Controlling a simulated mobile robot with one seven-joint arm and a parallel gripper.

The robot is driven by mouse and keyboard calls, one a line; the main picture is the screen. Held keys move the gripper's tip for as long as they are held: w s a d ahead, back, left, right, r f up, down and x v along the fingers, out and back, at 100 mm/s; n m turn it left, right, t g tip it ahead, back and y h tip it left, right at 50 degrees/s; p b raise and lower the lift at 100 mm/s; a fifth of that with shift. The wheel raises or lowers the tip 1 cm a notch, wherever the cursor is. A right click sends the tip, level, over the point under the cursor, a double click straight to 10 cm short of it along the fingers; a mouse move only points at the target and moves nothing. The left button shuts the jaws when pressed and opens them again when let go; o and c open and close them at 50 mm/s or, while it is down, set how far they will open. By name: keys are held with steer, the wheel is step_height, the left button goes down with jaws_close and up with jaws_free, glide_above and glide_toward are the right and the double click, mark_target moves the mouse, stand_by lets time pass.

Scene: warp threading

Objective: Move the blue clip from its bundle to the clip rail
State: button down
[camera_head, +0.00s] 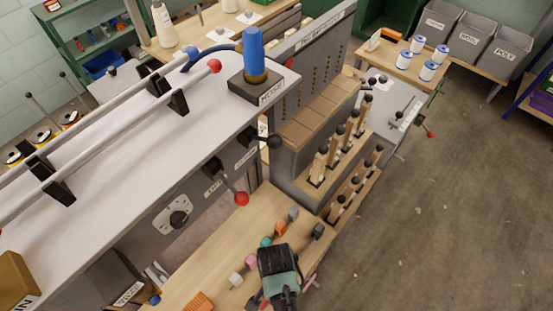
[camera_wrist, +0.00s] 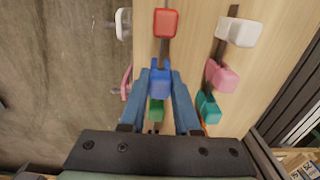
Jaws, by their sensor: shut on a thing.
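In the wrist view, the blue clip (camera_wrist: 160,84) sits between the tips of my gripper (camera_wrist: 161,74), whose two blue-grey fingers are closed on its sides. It is in line with a red clip (camera_wrist: 164,23) above it and a green clip (camera_wrist: 156,110) below it, over a dark strip on the wooden table. I cannot tell whether the blue clip is lifted. In the head view, my gripper (camera_head: 278,263) is low over the table, and its body hides the blue clip.
To the right in the wrist view, a second dark strip bears a white clip (camera_wrist: 240,32), a pink clip (camera_wrist: 221,75) and a teal clip (camera_wrist: 207,105). In the head view, the grey machine (camera_head: 110,170) with red-knobbed levers stands beside the wooden table (camera_head: 205,275). Peg racks (camera_head: 345,150) stand behind.

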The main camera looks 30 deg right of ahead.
steer(key=shift+f+b, duration=0.7)
steer(key=shift+f, duration=0.45)
steer(key=c, duration=0.6)
jaws_free()
steer(key=shift+o, duration=0.2)
step_height(320, 180, up, 12)
steer(key=shift+r, duration=0.5)
steer(key=shift+s, duration=0.15)
